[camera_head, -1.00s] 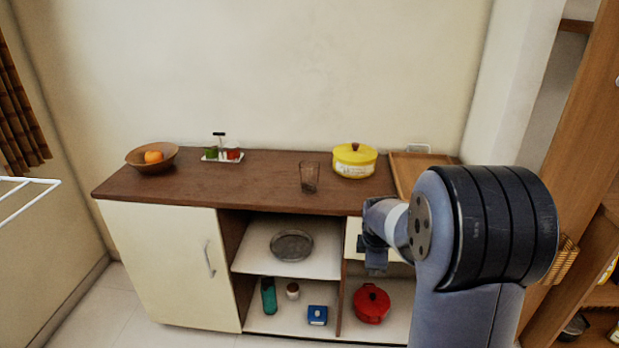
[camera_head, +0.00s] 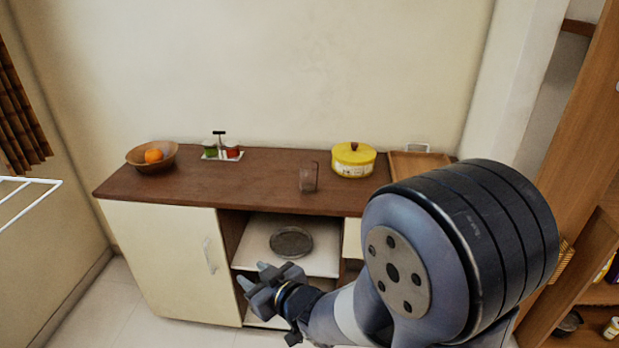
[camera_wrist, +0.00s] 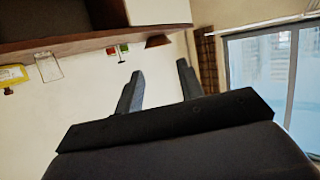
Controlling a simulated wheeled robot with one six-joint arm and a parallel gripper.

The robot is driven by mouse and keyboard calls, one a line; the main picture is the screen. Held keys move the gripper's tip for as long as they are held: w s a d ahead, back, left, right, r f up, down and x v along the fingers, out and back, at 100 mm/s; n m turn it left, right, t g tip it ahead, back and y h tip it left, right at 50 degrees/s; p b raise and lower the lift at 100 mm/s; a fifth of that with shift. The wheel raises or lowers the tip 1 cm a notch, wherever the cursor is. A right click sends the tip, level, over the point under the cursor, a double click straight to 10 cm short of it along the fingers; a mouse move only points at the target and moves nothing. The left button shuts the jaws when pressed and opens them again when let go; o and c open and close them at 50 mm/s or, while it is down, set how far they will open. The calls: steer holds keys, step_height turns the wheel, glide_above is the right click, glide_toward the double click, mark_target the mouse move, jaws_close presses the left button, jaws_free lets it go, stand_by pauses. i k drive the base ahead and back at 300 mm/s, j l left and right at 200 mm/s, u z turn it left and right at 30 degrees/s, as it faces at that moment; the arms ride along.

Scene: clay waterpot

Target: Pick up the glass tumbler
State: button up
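The glass tumbler (camera_head: 309,177) stands upright on the brown countertop, right of the middle and left of the yellow pot. It also shows in the wrist view (camera_wrist: 47,67), where the picture is turned upside down. My gripper (camera_head: 263,274) is in front of the cabinet, below the countertop and left of the tumbler, apart from it. In the wrist view my gripper (camera_wrist: 160,82) has its two fingers spread with nothing between them.
The countertop (camera_head: 240,187) also holds a yellow pot (camera_head: 353,162), a wooden tray (camera_head: 418,162), a condiment rack (camera_head: 222,154) and a fruit bowl (camera_head: 135,157). An open shelf below carries a round dish (camera_head: 291,242). The counter left of the tumbler is clear.

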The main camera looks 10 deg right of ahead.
mark_target(308, 169)
steer(key=i+l+u, duration=0.1)
steer(key=i+l, duration=1.25)
steer(key=l, duration=0.15)
steer(key=u, duration=0.05)
